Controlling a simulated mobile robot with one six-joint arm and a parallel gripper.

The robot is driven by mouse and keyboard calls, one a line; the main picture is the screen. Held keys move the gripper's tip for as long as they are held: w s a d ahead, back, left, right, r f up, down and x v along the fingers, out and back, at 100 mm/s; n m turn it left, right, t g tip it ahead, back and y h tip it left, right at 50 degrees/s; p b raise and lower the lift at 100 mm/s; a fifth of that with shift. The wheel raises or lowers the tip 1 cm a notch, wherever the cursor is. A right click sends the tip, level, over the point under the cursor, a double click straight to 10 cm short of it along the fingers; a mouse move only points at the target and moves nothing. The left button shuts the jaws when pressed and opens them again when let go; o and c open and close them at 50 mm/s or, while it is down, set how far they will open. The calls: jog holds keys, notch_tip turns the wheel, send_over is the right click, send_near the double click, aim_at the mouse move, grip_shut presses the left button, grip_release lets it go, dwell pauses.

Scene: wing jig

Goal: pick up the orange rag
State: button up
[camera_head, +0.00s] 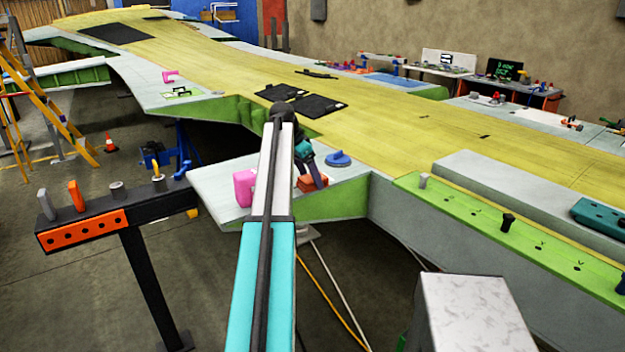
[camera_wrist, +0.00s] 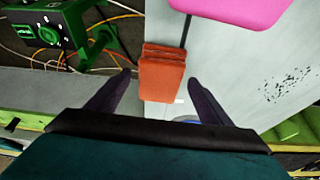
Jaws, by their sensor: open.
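The orange rag (camera_wrist: 161,78) is a folded, layered pad lying on the grey wing surface, between my fingertips in the wrist view. In the head view the rag (camera_head: 308,184) shows partly beside my wrist, which hides some of it. My gripper (camera_wrist: 159,80) is open, with one dark finger on each side of the rag and a gap to each. In the head view my gripper (camera_head: 317,176) is at the rag, at the end of my arm. I cannot tell its exact height above the surface.
A pink block (camera_wrist: 235,8) lies close beyond the rag; it also shows in the head view (camera_head: 243,188). A blue round object (camera_head: 338,159) sits to the right. The wing panel's edge is near the rag's left side, with a green device (camera_wrist: 45,30) and cables below.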

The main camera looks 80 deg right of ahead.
jog(key=shift+s+d+f, duration=0.1)
jog(key=shift+s+f, duration=0.1)
jog(key=shift+f, duration=0.3)
jog(key=shift+f, duration=0.2)
dwell(0.6)
jog(key=c, duration=1.1)
jog(key=shift+d+r+b, duration=0.1)
jog(key=shift+r+b, duration=0.65)
jog(key=shift+r, duration=1.1)
jog(key=a+b, duration=0.1)
jog(key=a, duration=0.4)
jog(key=a+r+b, duration=0.1)
jog(key=a, duration=0.4)
jog(key=a+b, duration=0.1)
jog(key=a, duration=0.5)
jog(key=shift+w+r+b, duration=0.2)
jog(key=shift+r+b, duration=0.15)
jog(key=shift+a, duration=0.1)
